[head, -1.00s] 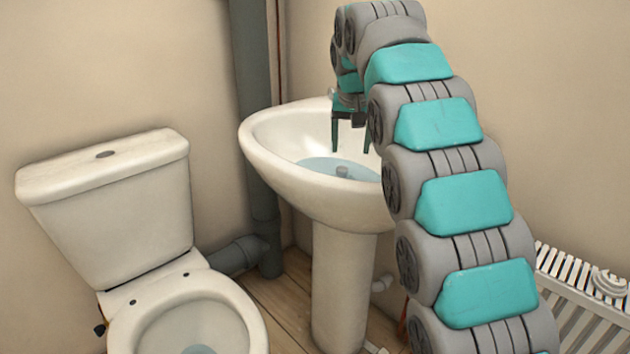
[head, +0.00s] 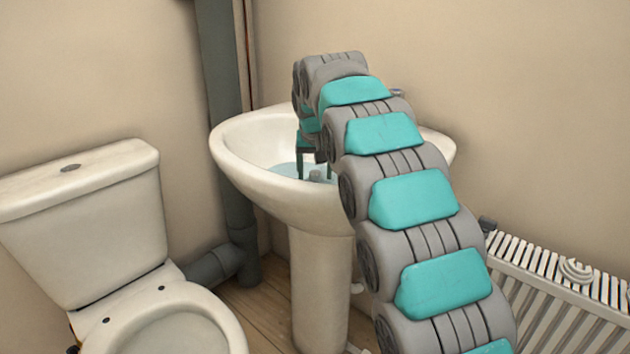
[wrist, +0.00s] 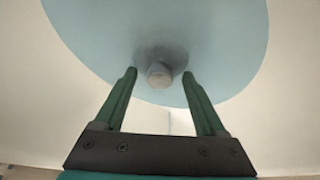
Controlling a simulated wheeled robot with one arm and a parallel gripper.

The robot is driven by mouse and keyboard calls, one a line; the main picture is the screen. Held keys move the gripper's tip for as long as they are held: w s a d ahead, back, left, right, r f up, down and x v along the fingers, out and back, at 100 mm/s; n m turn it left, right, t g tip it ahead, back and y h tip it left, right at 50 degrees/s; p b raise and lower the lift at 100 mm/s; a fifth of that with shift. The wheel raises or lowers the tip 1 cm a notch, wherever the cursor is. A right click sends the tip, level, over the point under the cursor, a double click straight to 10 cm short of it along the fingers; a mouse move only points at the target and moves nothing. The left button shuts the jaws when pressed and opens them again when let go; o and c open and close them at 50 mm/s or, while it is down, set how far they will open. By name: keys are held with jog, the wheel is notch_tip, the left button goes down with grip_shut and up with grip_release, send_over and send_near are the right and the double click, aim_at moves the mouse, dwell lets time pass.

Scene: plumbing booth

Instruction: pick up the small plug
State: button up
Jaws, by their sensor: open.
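The small plug (head: 315,175) is a small grey piece standing in the water of the white washbasin (head: 250,178). In the wrist view the plug (wrist: 159,74) shows its round pale top, just beyond the fingertips and between them. My gripper (head: 315,178) is lowered into the basin, its teal fingers around the plug's position in the head view. In the wrist view my gripper (wrist: 160,72) is open, with one finger on each side and nothing between them touching. The lower part of the plug is dim under the water.
A white toilet (head: 90,225) stands at the left. A dark grey pipe (head: 222,110) runs up the wall behind the basin. A white radiator (head: 570,290) is at the right. The basin's raised rim surrounds my gripper.

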jog(key=shift+w+f, duration=0.15)
jog(key=shift+f, duration=0.15)
grip_shut()
dwell(0.4)
